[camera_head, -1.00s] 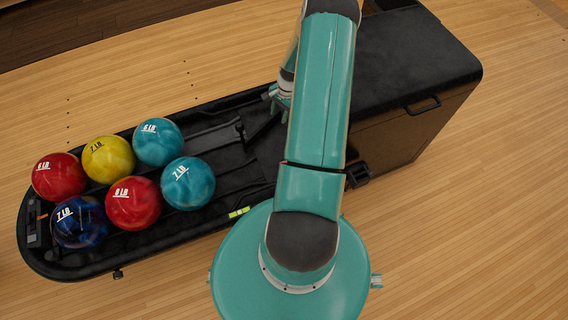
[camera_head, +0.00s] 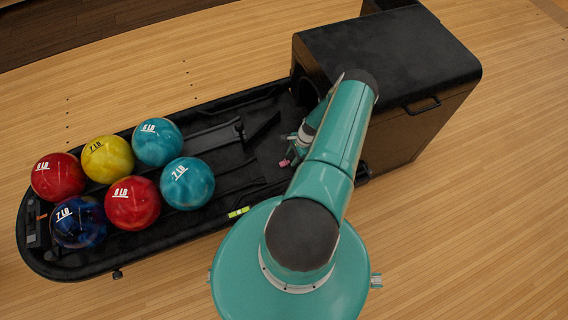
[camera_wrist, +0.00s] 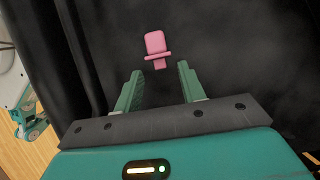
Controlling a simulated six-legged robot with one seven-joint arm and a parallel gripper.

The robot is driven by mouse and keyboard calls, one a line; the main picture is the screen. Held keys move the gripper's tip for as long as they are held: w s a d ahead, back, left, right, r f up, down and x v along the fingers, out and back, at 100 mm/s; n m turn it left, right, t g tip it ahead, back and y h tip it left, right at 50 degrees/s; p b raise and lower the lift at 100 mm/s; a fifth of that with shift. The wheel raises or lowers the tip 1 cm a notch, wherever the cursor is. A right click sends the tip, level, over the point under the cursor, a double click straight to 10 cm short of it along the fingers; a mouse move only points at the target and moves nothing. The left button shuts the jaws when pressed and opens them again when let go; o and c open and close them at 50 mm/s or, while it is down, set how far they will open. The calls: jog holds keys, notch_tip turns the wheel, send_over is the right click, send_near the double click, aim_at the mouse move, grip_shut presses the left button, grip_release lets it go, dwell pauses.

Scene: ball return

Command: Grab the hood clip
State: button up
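A small pink clip (camera_wrist: 155,42), which I take to be the hood clip, shows in the wrist view against a dark surface. It has a rounded block, a crossbar and a short stem. My gripper (camera_wrist: 160,72) is open and empty, with its two green fingers apart. The clip lies just beyond the fingertips, roughly in line with the gap between them; its depth is hard to judge. In the head view a small pink spot (camera_head: 284,163) shows beside my gripper, over the black tray near the hood opening. My arm hides part of that area.
The black ball-return tray (camera_head: 215,222) holds several coloured balls (camera_head: 133,203) at its left end. The black-topped hood box (camera_head: 395,55) stands at the right, with a handle (camera_head: 423,106) on its side. Wooden floor around them is clear.

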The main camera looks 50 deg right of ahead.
jog(key=shift+w+a+f, duration=0.2)
jog(key=shift+a+f, duration=0.05)
jog(key=shift+f, duration=0.4)
jog(key=c, duration=0.7)
jog(key=shift+r, duration=0.1)
